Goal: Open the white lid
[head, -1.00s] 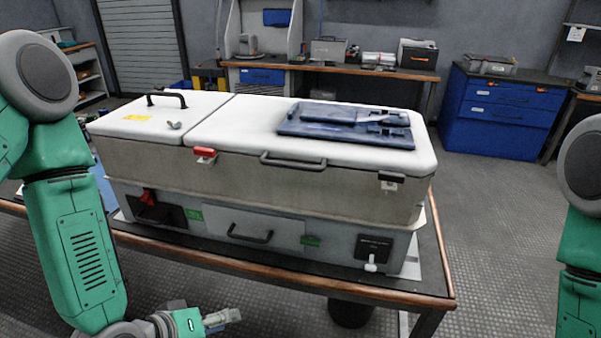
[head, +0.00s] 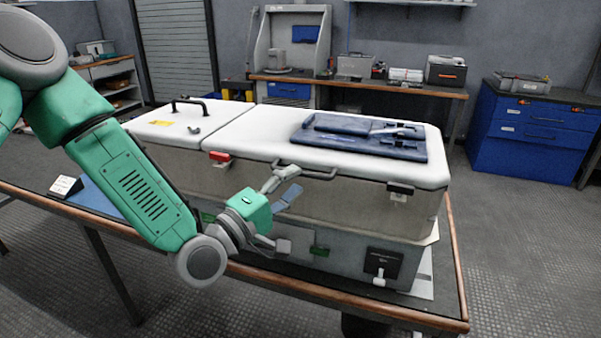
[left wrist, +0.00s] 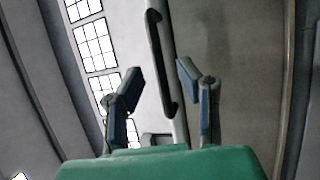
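The white lid (head: 262,135) tops a long grey case (head: 410,213) and looks closed. A smaller white section (head: 180,124) with a black handle (head: 188,102) is at the left. My left gripper (head: 287,218) is open in front of the case, just below and left of the front handle. In the left wrist view, my open fingers (left wrist: 160,78) are apart with the bar handle (left wrist: 156,60) lined up between them; contact cannot be told. My right gripper is out of view.
The case stands on a dark table with a wooden edge (head: 462,270). A red latch (head: 220,156) and a black latch (head: 400,188) sit along the lid's front edge. A workbench (head: 455,92) and blue cabinet (head: 530,135) stand behind. Floor at the right is clear.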

